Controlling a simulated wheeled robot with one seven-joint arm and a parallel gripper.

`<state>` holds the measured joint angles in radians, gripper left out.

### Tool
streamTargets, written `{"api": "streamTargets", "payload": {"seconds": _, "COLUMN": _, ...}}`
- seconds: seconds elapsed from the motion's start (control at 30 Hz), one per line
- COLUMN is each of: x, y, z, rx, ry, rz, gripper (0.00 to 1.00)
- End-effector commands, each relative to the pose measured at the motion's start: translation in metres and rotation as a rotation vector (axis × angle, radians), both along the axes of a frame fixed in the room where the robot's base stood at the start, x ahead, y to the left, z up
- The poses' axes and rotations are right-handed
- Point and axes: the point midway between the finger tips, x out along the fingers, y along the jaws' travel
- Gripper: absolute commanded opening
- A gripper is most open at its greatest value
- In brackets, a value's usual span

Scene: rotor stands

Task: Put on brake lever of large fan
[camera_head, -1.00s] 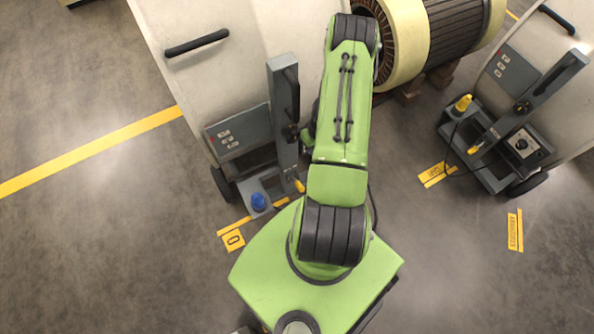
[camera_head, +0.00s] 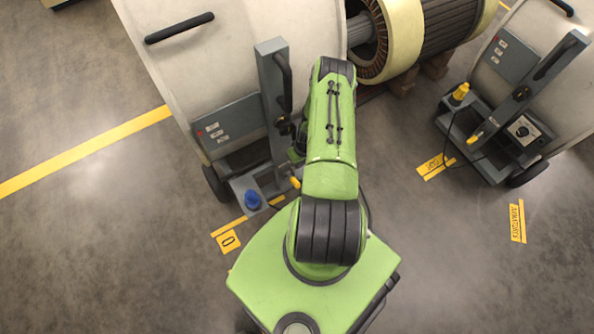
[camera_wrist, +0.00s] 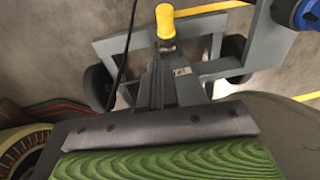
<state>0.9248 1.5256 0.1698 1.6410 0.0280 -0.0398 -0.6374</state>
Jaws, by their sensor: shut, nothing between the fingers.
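The large fan's cream housing (camera_head: 215,75) stands left of my arm, with a grey upright post (camera_head: 272,110) at its side. A yellow-tipped brake lever (camera_head: 295,182) shows low beside the post, partly near my arm. In the wrist view a yellow lever grip (camera_wrist: 166,22) points up from the grey frame, just beyond my gripper. My gripper (camera_wrist: 165,75) is shut and empty, its narrow fingers pointing toward the yellow grip. I cannot tell whether they touch it. In the head view my arm hides the gripper.
A blue cap (camera_head: 253,200) sits on the fan's foot, close right in the wrist view. A second fan stand (camera_head: 505,140) with a yellow cap stands at right. A striped rotor (camera_head: 450,35) lies behind my arm. Floor at left is clear.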

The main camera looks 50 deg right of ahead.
Motion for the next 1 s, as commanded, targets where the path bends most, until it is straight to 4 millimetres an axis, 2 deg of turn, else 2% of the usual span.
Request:
{"api": "streamTargets", "payload": {"seconds": 0.03, "x": 0.001, "y": 0.002, "z": -0.016, "rx": 0.002, "ry": 0.0, "rz": -0.001, "gripper": 0.0}}
{"api": "streamTargets", "payload": {"seconds": 0.1, "x": 0.003, "y": 0.003, "z": -0.031, "rx": 0.001, "ry": 0.001, "rz": -0.001, "gripper": 0.0}}
{"api": "streamTargets", "payload": {"seconds": 0.33, "x": -0.006, "y": 0.016, "z": -0.064, "rx": 0.003, "ry": 0.002, "rz": -0.002, "gripper": 0.0}}
{"api": "streamTargets", "payload": {"seconds": 0.5, "x": -0.009, "y": 0.019, "z": -0.07, "rx": 0.0, "ry": 0.0, "rz": -0.002, "gripper": 0.0}}
{"api": "streamTargets", "payload": {"seconds": 0.83, "x": -0.009, "y": 0.02, "z": -0.069, "rx": 0.0, "ry": -0.002, "rz": -0.001, "gripper": 0.0}}
{"api": "streamTargets", "payload": {"seconds": 1.0, "x": -0.015, "y": 0.029, "z": -0.07, "rx": -0.006, "ry": -0.029, "rz": -0.001, "gripper": 0.0}}
